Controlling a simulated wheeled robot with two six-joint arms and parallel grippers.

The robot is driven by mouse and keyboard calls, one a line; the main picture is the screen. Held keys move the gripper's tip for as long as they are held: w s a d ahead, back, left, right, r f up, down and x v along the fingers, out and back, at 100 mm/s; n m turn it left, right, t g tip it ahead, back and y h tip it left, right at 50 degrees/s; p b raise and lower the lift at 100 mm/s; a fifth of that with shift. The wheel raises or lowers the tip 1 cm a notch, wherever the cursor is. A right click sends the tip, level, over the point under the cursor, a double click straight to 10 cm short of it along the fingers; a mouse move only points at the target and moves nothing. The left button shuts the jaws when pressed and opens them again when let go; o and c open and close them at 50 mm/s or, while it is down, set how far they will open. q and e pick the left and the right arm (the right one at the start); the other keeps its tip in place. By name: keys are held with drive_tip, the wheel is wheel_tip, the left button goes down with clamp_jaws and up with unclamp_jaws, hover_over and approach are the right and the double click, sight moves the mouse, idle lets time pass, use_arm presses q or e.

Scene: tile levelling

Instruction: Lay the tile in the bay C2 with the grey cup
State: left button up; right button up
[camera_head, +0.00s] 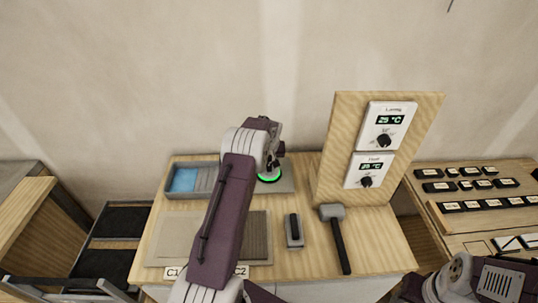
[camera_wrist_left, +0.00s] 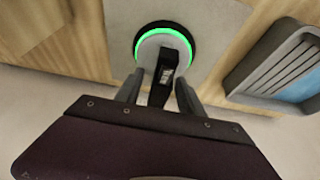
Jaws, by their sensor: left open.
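A round cup with a glowing green ring (camera_head: 269,177) and a black upright handle stands on a grey plate at the back of the bench. It also shows in the left wrist view (camera_wrist_left: 178,44). My left gripper (camera_wrist_left: 160,95) is open, its fingers either side of the black handle (camera_wrist_left: 163,75); I cannot tell if they touch it. Bay C2 (camera_head: 257,237) is a brown ribbed patch at the front, partly hidden by my left arm. Bay C1 (camera_head: 178,236) beside it looks smooth and beige. I cannot make out a loose tile. My right gripper is out of view.
A grey tray (camera_head: 170,192) with a blue part and slats stands at the back left. A grey block with a black handle (camera_head: 294,230) and a mallet (camera_head: 333,212) lie right of C2. A wooden panel (camera_head: 340,130) with two dials rises behind.

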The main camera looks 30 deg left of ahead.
use_arm(q)
drive_tip(key=shift+f, duration=0.15)
clamp_jaws()
idle(1.3)
idle(0.3)
